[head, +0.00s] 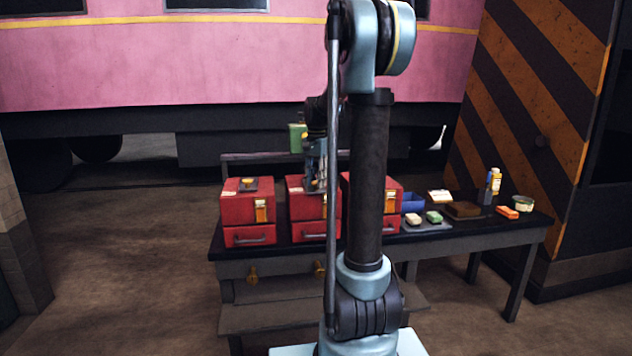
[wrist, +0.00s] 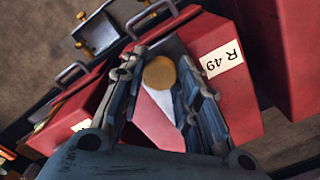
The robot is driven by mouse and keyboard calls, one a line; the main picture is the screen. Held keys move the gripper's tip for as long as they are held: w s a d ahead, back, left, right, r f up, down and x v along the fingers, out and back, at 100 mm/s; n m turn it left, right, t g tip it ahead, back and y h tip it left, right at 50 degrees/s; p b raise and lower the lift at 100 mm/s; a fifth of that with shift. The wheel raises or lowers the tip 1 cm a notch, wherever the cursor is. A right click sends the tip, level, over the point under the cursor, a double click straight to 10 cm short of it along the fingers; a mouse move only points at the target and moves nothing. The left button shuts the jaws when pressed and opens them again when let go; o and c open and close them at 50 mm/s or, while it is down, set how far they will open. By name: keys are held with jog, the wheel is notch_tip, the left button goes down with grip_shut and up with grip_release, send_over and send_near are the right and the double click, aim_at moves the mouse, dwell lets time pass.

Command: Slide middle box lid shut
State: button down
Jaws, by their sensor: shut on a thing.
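The middle red box (head: 300,208) stands on the dark table between two similar red boxes. My gripper (head: 315,186) points down at its top. In the wrist view, a round brass knob (wrist: 160,73) sits between the fingers of my gripper (wrist: 162,62), which are shut on it. Beside it is the red top of the middle box (wrist: 225,85), with a white label reading "R 49". A pale patch shows below the knob. The fingers hide much of the lid, so I cannot tell how far it is open.
The left red box (head: 240,206) and right red box (head: 386,190) stand close on either side. A blue bin (head: 413,203), soap-like blocks on a tray, a brown block (head: 463,210), bottles and a tin (head: 523,204) lie to the right. My arm hides part of the right box.

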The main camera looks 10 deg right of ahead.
jog(key=shift+w, duration=3.5)
jog(key=c, duration=1.2)
grip_release()
jog(key=shift+w, duration=0.15)
jog(key=shift+r, duration=0.3)
notch_tip(320, 180, up, 11)
jog(key=shift+r, duration=0.15)
